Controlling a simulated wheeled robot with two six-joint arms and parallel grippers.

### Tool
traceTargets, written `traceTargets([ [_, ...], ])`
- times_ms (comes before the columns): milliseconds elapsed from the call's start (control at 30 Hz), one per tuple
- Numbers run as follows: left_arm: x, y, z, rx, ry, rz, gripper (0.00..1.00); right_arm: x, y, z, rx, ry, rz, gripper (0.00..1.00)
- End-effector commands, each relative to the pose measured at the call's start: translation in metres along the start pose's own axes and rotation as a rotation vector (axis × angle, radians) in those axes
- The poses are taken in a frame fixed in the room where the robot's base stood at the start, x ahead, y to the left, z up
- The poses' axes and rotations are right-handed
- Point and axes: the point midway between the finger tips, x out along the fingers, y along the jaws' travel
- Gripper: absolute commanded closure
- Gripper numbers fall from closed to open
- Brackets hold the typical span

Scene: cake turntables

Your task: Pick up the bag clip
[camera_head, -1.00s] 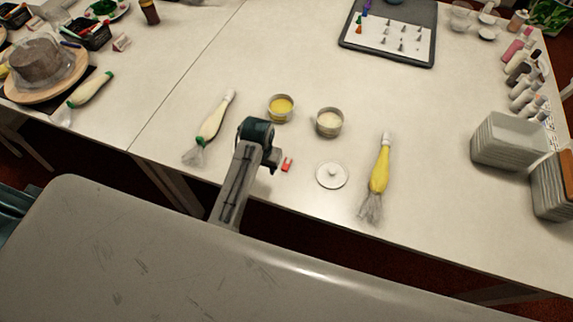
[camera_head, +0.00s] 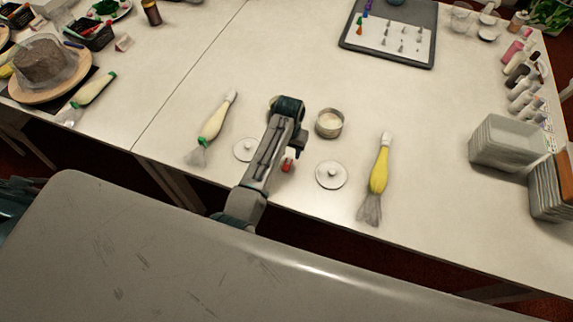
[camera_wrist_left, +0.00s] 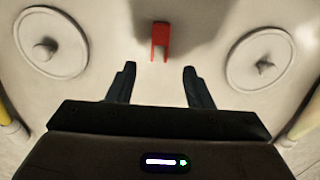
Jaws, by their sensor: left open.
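The red bag clip (camera_head: 287,167) lies on the white table near its front edge, between two round lids. In the left wrist view the clip (camera_wrist_left: 160,42) sits just beyond the fingertips, roughly centred between them, with its two prongs pointing toward me. My left gripper (camera_wrist_left: 158,76) is open and empty, with the clip outside its fingers. In the head view my left arm hides most of the gripper, which is close above the clip. My right gripper is not in view.
A lid (camera_head: 332,174) lies right of the clip and another lid (camera_head: 246,150) lies left. A tin (camera_head: 329,123) stands behind. A yellow piping bag (camera_head: 379,172) is to the right, a pale piping bag (camera_head: 215,124) to the left. The table middle is clear.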

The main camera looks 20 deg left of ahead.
Motion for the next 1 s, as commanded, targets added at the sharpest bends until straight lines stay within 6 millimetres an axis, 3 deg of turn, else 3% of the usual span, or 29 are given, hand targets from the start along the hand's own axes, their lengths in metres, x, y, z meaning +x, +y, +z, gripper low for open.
traceTargets([
  [133, 0.016, 0.001, 0.0, 0.0, -0.005, -0.001, 0.54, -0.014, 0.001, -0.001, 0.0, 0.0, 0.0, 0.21],
  [300, 0.038, 0.001, 0.0, 0.0, -0.002, -0.001, 0.54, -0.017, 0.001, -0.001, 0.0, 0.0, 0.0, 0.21],
  [633, 0.044, 0.001, 0.0, 0.0, 0.0, -0.001, 0.54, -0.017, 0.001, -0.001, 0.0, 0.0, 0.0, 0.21],
  [833, 0.044, 0.001, 0.0, 0.0, 0.0, 0.0, 0.93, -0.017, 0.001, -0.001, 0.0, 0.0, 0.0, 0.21],
  [1000, 0.044, 0.001, 0.0, 0.0, 0.0, 0.0, 0.93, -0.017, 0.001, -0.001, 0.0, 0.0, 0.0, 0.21],
])
